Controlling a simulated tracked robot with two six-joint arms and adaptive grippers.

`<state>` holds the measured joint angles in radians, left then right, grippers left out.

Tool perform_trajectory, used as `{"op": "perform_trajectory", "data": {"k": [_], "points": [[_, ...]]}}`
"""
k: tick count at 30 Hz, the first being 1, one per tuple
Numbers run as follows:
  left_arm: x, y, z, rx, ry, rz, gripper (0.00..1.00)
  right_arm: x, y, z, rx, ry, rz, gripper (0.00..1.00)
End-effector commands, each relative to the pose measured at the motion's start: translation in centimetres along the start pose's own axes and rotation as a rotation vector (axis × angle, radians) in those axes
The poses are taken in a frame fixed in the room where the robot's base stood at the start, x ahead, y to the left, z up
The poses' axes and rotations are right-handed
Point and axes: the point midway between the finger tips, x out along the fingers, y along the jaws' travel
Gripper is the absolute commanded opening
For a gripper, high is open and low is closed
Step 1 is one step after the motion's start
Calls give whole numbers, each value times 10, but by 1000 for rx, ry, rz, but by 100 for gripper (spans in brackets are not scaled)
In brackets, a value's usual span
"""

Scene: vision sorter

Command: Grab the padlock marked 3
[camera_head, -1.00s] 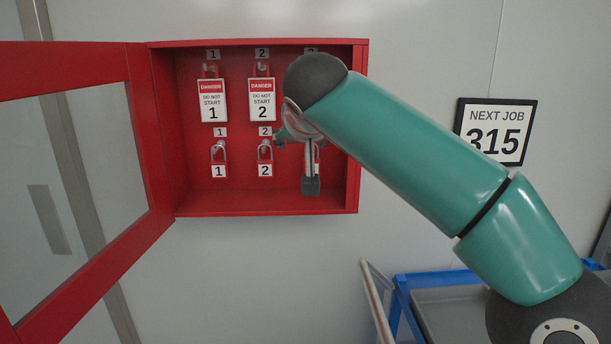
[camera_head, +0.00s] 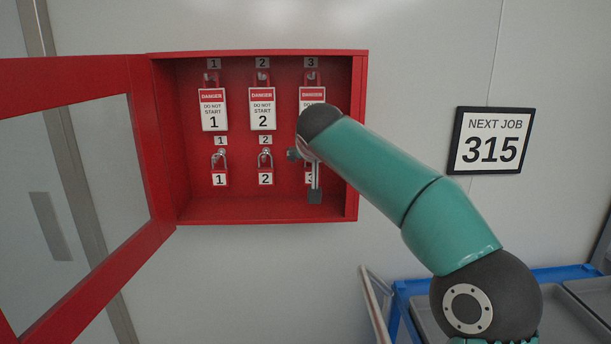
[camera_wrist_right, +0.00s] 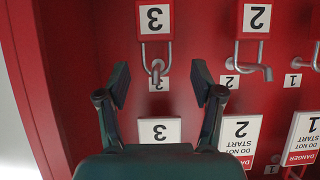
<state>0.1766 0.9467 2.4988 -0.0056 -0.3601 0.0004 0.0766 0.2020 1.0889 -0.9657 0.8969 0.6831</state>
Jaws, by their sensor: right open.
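The padlock marked 3 (camera_wrist_right: 153,18) has a red body, a white label and a metal shackle, and hangs on a hook in the red cabinet. In the right wrist view, which is upside down, it is at the top, beyond the fingertips and not between them. In the head view only a sliver of this padlock (camera_head: 309,179) shows behind my arm. My right gripper (camera_wrist_right: 160,84) is open and empty, its fingers spread either side of the hook's column. In the head view my right gripper (camera_head: 304,176) is partly hidden by my arm. My left gripper is out of view.
Padlocks 2 (camera_head: 265,178) and 1 (camera_head: 219,179) hang to the left. Danger tags 1 (camera_head: 214,110), 2 (camera_head: 262,110) and 3 (camera_head: 312,95) hang above. The cabinet's right wall (camera_head: 357,140) is close to my gripper. Its door (camera_head: 75,72) stands open at left. A sign (camera_head: 492,140) reads 315.

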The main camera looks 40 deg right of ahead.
Motion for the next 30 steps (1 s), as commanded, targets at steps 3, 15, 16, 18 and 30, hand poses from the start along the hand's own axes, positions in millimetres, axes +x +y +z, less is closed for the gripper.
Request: {"op": "perform_trajectory", "data": {"k": [3, 15, 16, 18, 30], "points": [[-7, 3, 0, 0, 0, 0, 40, 18, 3, 2, -1, -6, 4, 67], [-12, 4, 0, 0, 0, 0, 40, 42, 2, 3, -1, -2, -1, 67], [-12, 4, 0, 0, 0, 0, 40, 42, 2, 3, -1, -2, -1, 67], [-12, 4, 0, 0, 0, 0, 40, 42, 2, 3, -1, -1, -1, 58], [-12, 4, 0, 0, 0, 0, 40, 41, 1, 2, -1, 0, -2, 5]]}}
